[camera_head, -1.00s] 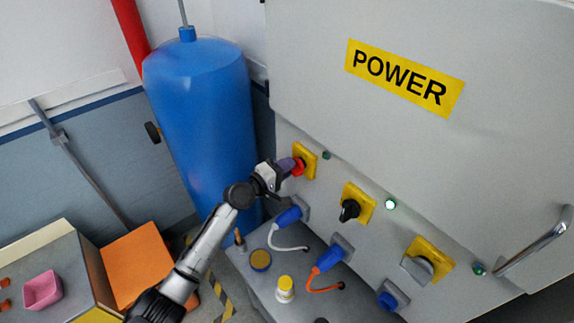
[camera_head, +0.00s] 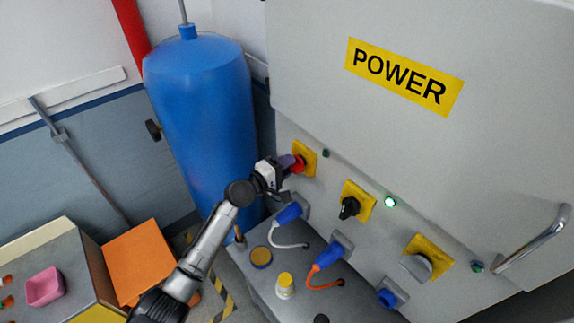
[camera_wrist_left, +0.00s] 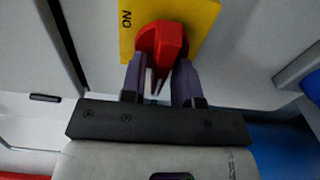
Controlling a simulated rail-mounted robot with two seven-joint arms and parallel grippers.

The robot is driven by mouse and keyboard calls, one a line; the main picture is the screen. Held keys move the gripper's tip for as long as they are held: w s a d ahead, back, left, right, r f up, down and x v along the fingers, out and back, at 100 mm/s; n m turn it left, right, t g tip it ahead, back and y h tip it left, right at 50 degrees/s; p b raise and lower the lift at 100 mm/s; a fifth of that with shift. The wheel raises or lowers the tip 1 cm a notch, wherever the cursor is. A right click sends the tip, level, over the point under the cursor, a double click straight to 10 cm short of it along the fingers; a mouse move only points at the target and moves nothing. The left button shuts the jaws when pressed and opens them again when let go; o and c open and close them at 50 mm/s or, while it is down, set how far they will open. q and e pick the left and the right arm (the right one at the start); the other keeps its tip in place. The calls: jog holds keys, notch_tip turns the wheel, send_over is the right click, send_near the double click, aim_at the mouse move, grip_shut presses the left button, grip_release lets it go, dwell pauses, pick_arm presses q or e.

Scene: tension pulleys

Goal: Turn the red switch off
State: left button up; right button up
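The red switch (camera_head: 298,165) sits on a yellow plate at the upper left of the grey cabinet's row of switches. In the left wrist view its red handle (camera_wrist_left: 161,42) stands out from the yellow plate, with "ON" printed at the plate's left. My left gripper (camera_head: 284,170) is at the switch. In the left wrist view its two purple fingers (camera_wrist_left: 160,82) lie close on either side of the handle and look closed on it; part of the handle is hidden by them. My right gripper is not in view.
A black switch (camera_head: 349,207) and a grey switch (camera_head: 416,267) sit further right on the cabinet. A lamp (camera_head: 390,202) glows green; the lamp (camera_head: 326,154) beside the red switch is dark. A blue tank (camera_head: 205,120) stands left of the cabinet.

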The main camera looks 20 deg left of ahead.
pick_arm(q)
jog(key=shift+o, duration=1.3)
jog(key=b+v, duration=0.2)
jog(key=v, duration=1.1)
jog(key=shift+s+a, duration=0.2)
jog(key=shift+s, duration=0.15)
jog(key=shift+r, duration=0.1)
